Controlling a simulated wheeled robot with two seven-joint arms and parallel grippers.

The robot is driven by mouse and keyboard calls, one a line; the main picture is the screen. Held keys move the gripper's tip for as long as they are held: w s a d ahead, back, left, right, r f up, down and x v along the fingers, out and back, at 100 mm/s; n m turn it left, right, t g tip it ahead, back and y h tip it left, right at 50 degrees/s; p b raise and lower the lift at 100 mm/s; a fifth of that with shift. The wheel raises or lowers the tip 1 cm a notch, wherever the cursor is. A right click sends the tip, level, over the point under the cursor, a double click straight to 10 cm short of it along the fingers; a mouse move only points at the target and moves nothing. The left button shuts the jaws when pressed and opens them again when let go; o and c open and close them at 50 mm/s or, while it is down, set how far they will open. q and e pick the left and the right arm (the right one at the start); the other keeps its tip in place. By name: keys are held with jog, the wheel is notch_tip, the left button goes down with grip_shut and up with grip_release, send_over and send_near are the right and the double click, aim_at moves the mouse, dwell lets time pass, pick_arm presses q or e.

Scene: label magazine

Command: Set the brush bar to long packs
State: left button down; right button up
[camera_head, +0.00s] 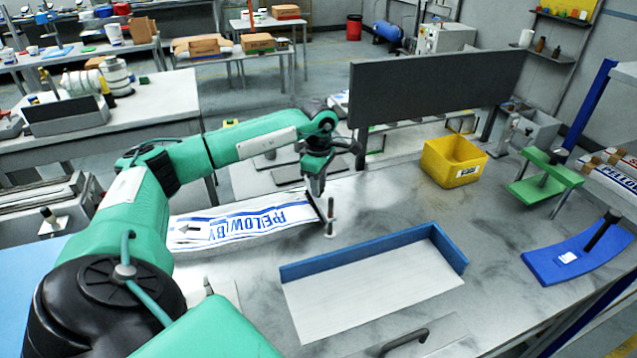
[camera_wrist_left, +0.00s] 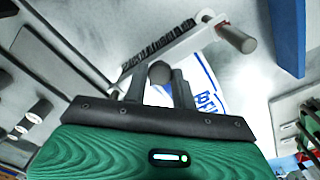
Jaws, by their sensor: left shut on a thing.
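The brush bar (camera_head: 317,208) is a thin dark bar across the right end of the printed label strip (camera_head: 245,220). A short upright post (camera_head: 330,215) stands at its near end. In the left wrist view the brush bar (camera_wrist_left: 160,52) shows a row of dark bristles, with the grey post (camera_wrist_left: 237,38) at its far end. My left gripper (camera_head: 317,188) is low over the bar's far end. In the left wrist view its fingers (camera_wrist_left: 160,88) are shut on a dark round knob (camera_wrist_left: 160,71) beside the bar. How the knob joins the bar is hidden. My right gripper is out of view.
A blue-walled white tray (camera_head: 370,290) lies to the right and nearer. A yellow bin (camera_head: 455,160), a green stand (camera_head: 543,182) and a blue curved rocker (camera_head: 575,258) are farther right. A dark upright panel (camera_head: 435,90) stands behind. The grey tabletop between is clear.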

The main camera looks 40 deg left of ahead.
pick_arm(q)
jog(key=shift+f, duration=0.25)
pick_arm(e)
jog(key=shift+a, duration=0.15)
pick_arm(q)
jog(key=c, duration=1.2)
grip_release()
jog(key=shift+c, duration=0.2)
jog(key=shift+o, duration=0.6)
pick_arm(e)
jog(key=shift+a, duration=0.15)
pick_arm(q)
jog(key=shift+r, duration=0.1)
notch_tip(320, 180, up, 14)
jog(key=b, duration=0.2)
jog(key=shift+f+b, duration=0.2)
jog(key=shift+b, duration=0.1)
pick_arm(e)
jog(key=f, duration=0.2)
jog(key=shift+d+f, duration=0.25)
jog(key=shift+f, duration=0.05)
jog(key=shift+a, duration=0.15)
